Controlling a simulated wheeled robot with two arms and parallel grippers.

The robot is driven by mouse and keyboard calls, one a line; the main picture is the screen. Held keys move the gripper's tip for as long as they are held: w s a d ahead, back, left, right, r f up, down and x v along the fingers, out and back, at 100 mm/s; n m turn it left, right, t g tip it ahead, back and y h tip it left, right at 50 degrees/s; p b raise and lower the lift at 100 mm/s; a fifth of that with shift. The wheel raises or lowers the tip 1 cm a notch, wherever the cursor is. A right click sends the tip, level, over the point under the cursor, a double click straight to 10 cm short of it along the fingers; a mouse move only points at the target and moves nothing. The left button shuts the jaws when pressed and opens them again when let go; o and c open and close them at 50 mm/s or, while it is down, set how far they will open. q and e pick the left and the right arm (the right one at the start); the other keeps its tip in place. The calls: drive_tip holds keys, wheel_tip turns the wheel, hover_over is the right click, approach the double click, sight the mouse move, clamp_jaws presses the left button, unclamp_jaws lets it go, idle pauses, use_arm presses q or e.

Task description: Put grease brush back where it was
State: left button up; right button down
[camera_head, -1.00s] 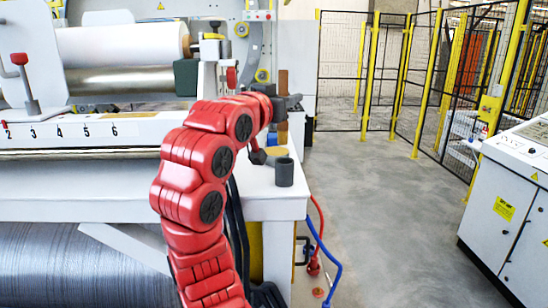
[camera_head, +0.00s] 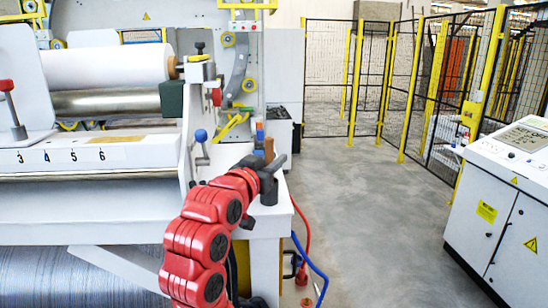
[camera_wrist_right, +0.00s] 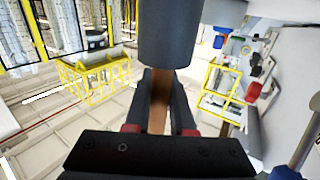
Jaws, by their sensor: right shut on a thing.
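The grease brush shows as a brown handle (camera_head: 269,149) upright at the right end of the white machine ledge. My right gripper (camera_head: 270,167) is shut on this handle, just above a dark grey cup (camera_head: 267,193) on the ledge corner. In the right wrist view the handle (camera_wrist_right: 158,102) stands between the two dark fingers, and the cup (camera_wrist_right: 165,35) is close beyond them. The brush's lower end is hidden at the cup; I cannot tell how deep it sits. My left gripper is not in view.
A blue-topped tool (camera_head: 201,137) stands on the ledge left of my right gripper. The machine's rollers (camera_head: 105,70) are at the left. A control cabinet (camera_head: 505,200) stands at the right, with yellow-framed fencing (camera_head: 425,85) behind.

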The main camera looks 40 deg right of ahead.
drive_tip(key=shift+f, duration=0.15)
drive_tip(key=c, duration=0.8)
unclamp_jaws()
drive_tip(key=shift+o, duration=0.2)
drive_tip(key=shift+r, duration=0.35)
drive_tip(key=b+v, duration=0.4)
drive_tip(key=v, duration=0.8)
